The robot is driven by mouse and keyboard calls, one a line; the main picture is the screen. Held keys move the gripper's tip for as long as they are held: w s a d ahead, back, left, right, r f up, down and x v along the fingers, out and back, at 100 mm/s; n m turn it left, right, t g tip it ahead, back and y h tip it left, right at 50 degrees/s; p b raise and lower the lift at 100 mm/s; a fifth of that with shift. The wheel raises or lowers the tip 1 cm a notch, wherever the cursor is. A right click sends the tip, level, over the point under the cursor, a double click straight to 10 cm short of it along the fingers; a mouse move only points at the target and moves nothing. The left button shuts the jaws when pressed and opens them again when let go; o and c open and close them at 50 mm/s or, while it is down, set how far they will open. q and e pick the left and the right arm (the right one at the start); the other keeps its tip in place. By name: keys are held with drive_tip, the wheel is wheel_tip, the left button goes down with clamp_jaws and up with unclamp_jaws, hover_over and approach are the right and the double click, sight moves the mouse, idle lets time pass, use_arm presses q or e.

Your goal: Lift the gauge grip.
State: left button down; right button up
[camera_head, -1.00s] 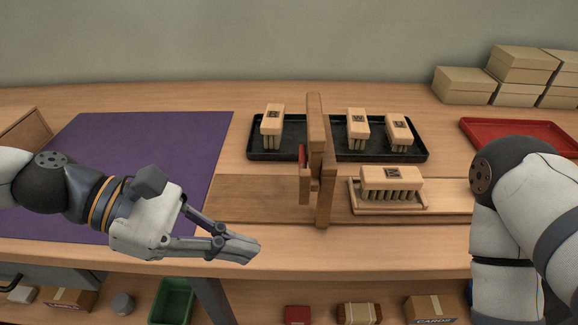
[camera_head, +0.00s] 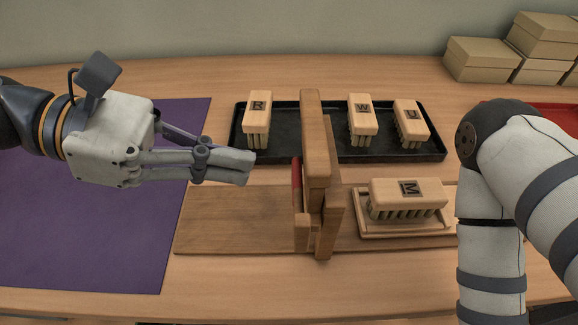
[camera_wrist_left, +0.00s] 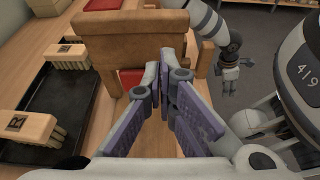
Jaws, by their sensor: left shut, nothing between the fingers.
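The wooden gauge (camera_head: 316,150) stands upright on a plank (camera_head: 235,215), with a red piece (camera_head: 297,185) on its left side. I cannot tell which part is its grip. In the left wrist view the gauge's wooden bar (camera_wrist_left: 130,24) spans the top, with a red face (camera_wrist_left: 130,78) under it. My left gripper (camera_head: 252,166) is shut and empty, left of the gauge and apart from it. Its fingers (camera_wrist_left: 166,72) also show in the left wrist view. My right gripper (camera_wrist_left: 229,75) hangs far off in the left wrist view, too small to judge.
A brush block (camera_head: 407,193) lies in a wooden holder right of the gauge. Several more stand on a black tray (camera_head: 285,148) behind. A purple mat (camera_head: 90,240) covers the left. Cardboard boxes (camera_head: 483,60) and a red tray (camera_head: 555,112) are at right.

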sight(312, 156)
use_arm(q)
drive_tip(key=b+x, duration=0.1)
drive_tip(key=x, duration=0.6)
use_arm(e)
drive_tip(key=shift+s+f+g, duration=0.4)
drive_tip(key=shift+s+f, duration=0.6)
drive_tip(key=shift+f, duration=0.1)
